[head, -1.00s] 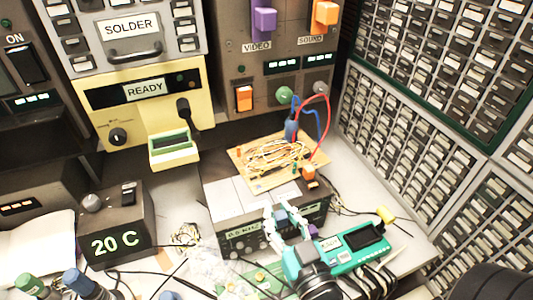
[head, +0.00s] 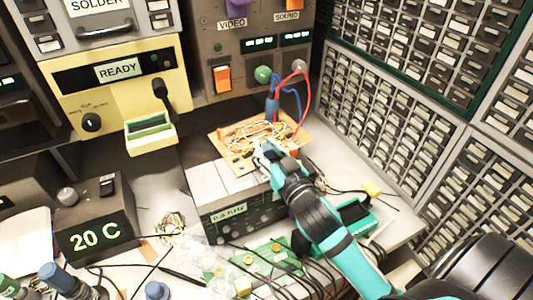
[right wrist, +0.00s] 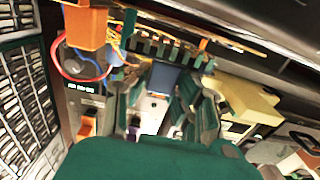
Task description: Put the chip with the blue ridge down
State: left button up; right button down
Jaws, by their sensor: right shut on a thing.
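My right gripper (head: 266,153) reaches in from the lower right, with its fingertips at the front right part of the tan wired board (head: 222,132). In the right wrist view its fingers close on a small blue-topped chip (right wrist: 165,78), seen between the two fingertips. In the head view the fingers and wrist hide the chip. I cannot tell whether the chip touches the board. My left gripper is not in view.
The board lies on a grey box (head: 213,183), with red and blue leads (head: 304,92) rising behind my fingers. A teal meter (head: 358,214) is partly behind my arm. A green circuit board (head: 262,262) lies in front. Drawer cabinets (head: 385,120) wall the right.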

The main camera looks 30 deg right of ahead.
jog(key=shift+f, duration=1.05)
jog(key=shift+s+a, duration=0.1)
jog(key=shift+f, duration=0.2)
jog(key=c, duration=1.2)
grip_release()
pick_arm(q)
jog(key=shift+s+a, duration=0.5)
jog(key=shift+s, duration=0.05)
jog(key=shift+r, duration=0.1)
pick_arm(e)
jog(key=shift+r, duration=0.1)
